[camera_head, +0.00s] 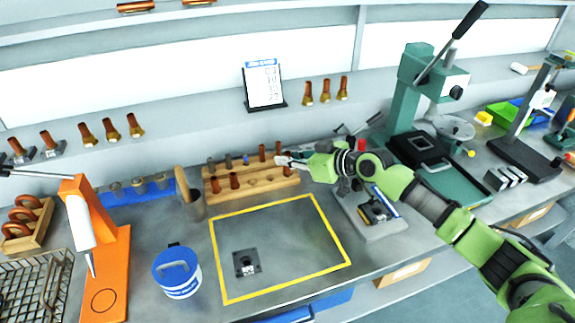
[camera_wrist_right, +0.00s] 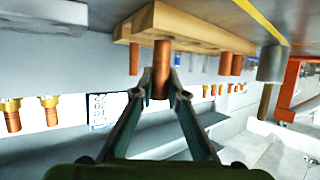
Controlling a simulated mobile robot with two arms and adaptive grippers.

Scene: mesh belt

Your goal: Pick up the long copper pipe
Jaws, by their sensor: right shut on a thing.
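A wooden rack (camera_head: 262,190) stands on the bench and holds several upright copper pipes and grey pieces. My right gripper (camera_head: 283,160) reaches in from the right to the rack's back right end. In the right wrist view, which looks upside down, its two fingertips (camera_wrist_right: 161,92) are closed around a copper pipe (camera_wrist_right: 161,66). That pipe still meets the rack (camera_wrist_right: 190,28), upright, and its free end shows between the fingers. It looks longer than a neighbouring copper pipe (camera_wrist_right: 134,60). In the head view the gripper partly hides the held pipe. My left gripper is not in view.
A yellow-outlined square (camera_head: 280,290) lies in front of the rack, with a small dark plate (camera_head: 246,263) on it. A blue-and-white tub (camera_head: 177,273) and an orange press (camera_head: 108,275) stand left. A green press (camera_head: 402,110) stands right.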

